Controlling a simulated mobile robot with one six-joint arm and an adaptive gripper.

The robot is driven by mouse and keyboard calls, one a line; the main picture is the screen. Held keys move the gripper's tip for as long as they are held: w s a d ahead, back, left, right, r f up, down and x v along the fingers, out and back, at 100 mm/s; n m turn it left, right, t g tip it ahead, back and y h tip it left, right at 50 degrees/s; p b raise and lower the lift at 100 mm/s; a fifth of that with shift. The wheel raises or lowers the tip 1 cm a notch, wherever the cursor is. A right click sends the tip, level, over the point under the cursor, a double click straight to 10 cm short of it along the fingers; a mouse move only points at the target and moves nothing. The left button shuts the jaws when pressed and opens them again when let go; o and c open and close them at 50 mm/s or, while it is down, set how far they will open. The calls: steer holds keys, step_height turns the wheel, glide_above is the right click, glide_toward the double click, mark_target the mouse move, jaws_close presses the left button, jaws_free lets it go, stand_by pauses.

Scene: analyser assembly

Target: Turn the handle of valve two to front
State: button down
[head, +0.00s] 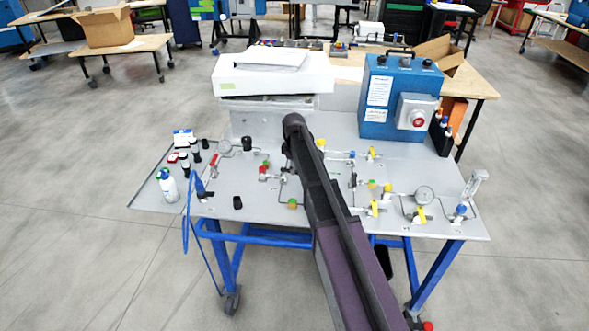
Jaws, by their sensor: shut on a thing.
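The analyser panel is a grey table top (270,221) with thin tubing and several small valves. Red-handled valves show at the left (213,161) and left of my arm (264,172). Yellow-handled valves show right of my arm, at the back (372,153), front middle (374,208) and front right (422,214). No readable label shows which is valve two. My dark arm crosses the middle of the panel and covers part of it. My gripper cannot be made out; the arm hides that area, so its contact with any handle does not show.
A blue control box (377,95) with a red button stands at the back right, a white device (275,78) at the back left. Bottles (168,186) stand on the left side. A gauge (424,195) rises front right. A blue hose (186,225) hangs over the front left edge.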

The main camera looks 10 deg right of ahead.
steer(key=shift+s+a+m, duration=0.15)
steer(key=shift+s+m, duration=0.05)
steer(key=shift+m, duration=0.1)
steer(key=m, duration=0.1)
steer(key=s+a+m, duration=0.1)
steer(key=m, duration=0.3)
steer(key=a+m, duration=0.1)
steer(key=m, duration=0.1)
steer(key=shift+s, duration=0.2)
steer(key=m, duration=0.1)
steer(key=a+m, duration=0.1)
steer(key=m, duration=0.1)
steer(key=shift+s+a+m, duration=0.1)
steer(key=shift+a+m, duration=0.05)
steer(key=shift+m, duration=0.15)
steer(key=shift+a+m, duration=0.35)
steer(key=shift+m, duration=0.65)
steer(key=shift+a+m, duration=0.3)
steer(key=shift+m, duration=0.7)
steer(key=shift+w, duration=0.2)
steer(key=c, duration=0.6)
jaws_free()
